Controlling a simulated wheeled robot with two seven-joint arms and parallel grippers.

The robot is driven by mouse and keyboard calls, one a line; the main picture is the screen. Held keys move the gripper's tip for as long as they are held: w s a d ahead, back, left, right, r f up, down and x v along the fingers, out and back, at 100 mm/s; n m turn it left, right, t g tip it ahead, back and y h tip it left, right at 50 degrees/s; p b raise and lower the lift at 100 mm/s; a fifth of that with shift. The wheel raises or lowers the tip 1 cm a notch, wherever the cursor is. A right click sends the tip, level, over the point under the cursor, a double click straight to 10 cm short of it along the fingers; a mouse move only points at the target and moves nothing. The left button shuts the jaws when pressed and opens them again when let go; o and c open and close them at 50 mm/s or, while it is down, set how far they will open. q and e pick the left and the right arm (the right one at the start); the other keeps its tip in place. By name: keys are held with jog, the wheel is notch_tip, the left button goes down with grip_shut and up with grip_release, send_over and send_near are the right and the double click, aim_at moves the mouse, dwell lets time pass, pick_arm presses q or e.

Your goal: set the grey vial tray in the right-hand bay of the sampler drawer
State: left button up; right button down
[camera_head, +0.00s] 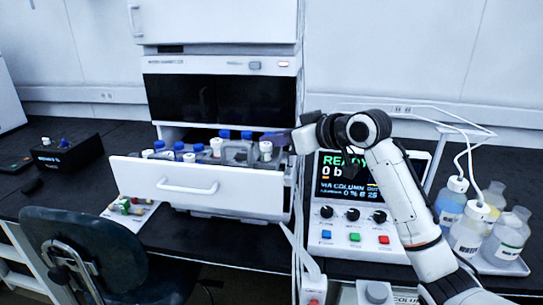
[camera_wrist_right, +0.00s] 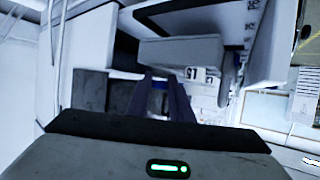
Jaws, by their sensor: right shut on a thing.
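The sampler drawer (camera_head: 135,177) is pulled out below the dark-windowed sampler, with a white front and handle. The grey vial tray (camera_head: 238,153) shows in its right half, partly hidden by the drawer front and the vials. Whether it rests on the drawer floor cannot be told. My right gripper (camera_head: 280,139) reaches in from the right over the drawer's right end, its fingers pointing left, shut on the tray. In the right wrist view the dark fingers (camera_wrist_right: 164,100) are close together, with a little blue between them; the grip itself is unclear. My left gripper is not in view.
Several blue- and white-capped vials (camera_head: 198,148) stand in the drawer. A control panel with a lit screen (camera_head: 347,180) stands right of the drawer, close under my right arm. Bottles (camera_head: 468,232) stand farther right. A chair (camera_head: 95,255) is at front left.

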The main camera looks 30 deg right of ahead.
aim_at(280, 153)
jog(key=shift+f, duration=2)
jog(key=c, duration=1.6)
grip_release()
jog(key=shift+f, duration=0.1)
jog(key=b+v, duration=0.1)
jog(key=v, duration=1.1)
